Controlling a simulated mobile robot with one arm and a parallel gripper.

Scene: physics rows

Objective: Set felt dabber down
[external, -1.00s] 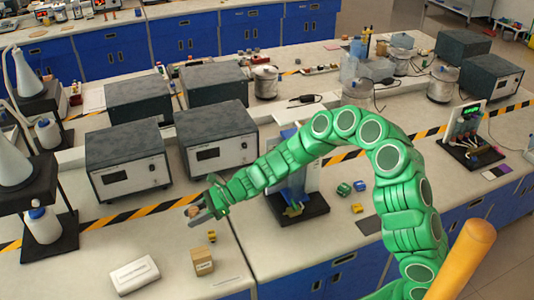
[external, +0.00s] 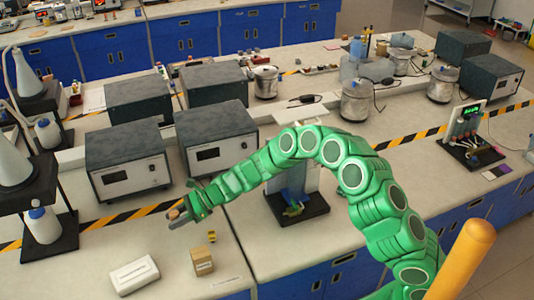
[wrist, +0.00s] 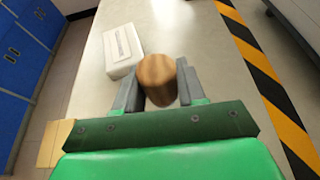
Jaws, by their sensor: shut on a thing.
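The felt dabber (wrist: 157,79) shows as a brown, wood-like cylinder between the fingers of my gripper (wrist: 158,92) in the wrist view. My gripper is shut on it, with one grey finger on each side. In the external view the dabber (external: 174,213) is a small brown spot at the tip of my gripper (external: 177,217), over the left part of the near bench (external: 105,245). Its lower end is hidden, and I cannot tell how far it is from the bench top.
A white box (external: 134,274), a small cardboard box (external: 202,261) and a small yellow item (external: 211,237) stand nearer the front edge. Striped tape (external: 120,217) and grey instruments (external: 128,160) lie behind. Bare bench lies left of my gripper.

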